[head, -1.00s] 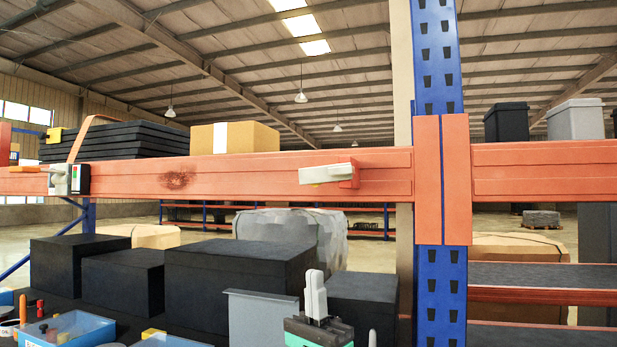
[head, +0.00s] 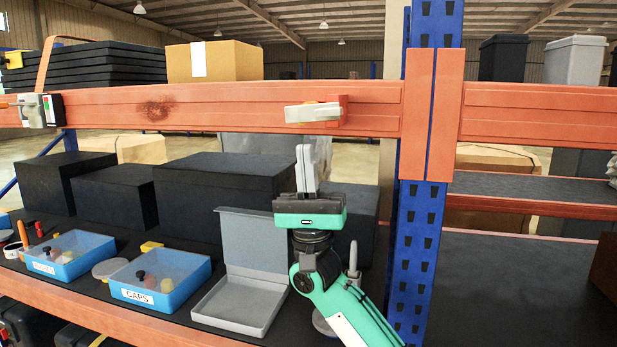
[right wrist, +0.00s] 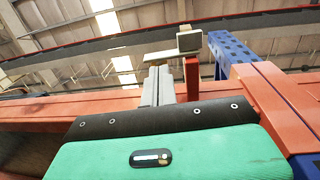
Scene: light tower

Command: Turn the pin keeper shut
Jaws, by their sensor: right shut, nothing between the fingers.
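What looks like the pin keeper (head: 309,113) is a pale lever on a small red bracket (head: 339,103) on the front of the orange beam. In the head view it lies nearly level, pointing left from the bracket. My right gripper (head: 306,150) is shut and empty, pointing up just below the beam and the lever. In the right wrist view its fingers (right wrist: 158,84) rise close to the pale lever (right wrist: 168,54), left of the red bracket (right wrist: 193,82). I cannot tell whether they touch. My left gripper is not in view.
The orange beam (head: 220,105) meets a blue upright (head: 416,240) at right. On the shelf below stand black boxes (head: 215,190), an open grey case (head: 240,305) and blue bins (head: 160,280). A switch box (head: 42,109) sits on the beam at left.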

